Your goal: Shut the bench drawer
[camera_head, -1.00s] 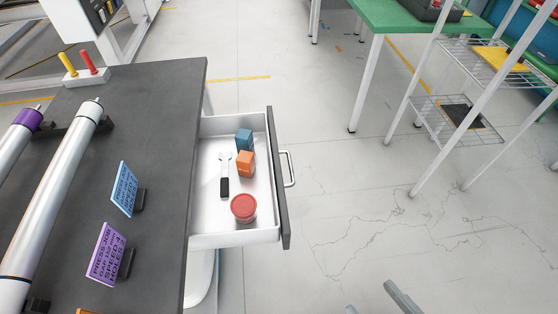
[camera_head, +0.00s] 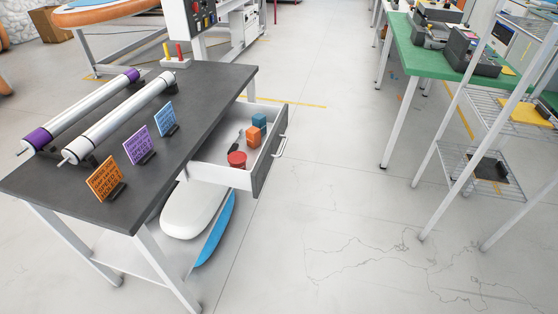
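The bench drawer (camera_head: 267,168) stands pulled out from the right side of the dark-topped bench (camera_head: 215,93). Its grey front carries a pale bar handle (camera_head: 280,146) that faces right. Inside lie a red round tub (camera_head: 237,159), an orange block (camera_head: 253,137), a blue block (camera_head: 259,121) and a dark-handled tool (camera_head: 235,140). My gripper is not in the head view.
Orange, purple and blue sign cards (camera_head: 139,145) and two rolls stand on the bench. White and blue boards (camera_head: 213,232) lie under it. A wire rack (camera_head: 480,165) and a green table (camera_head: 440,55) stand at right. The floor between is clear.

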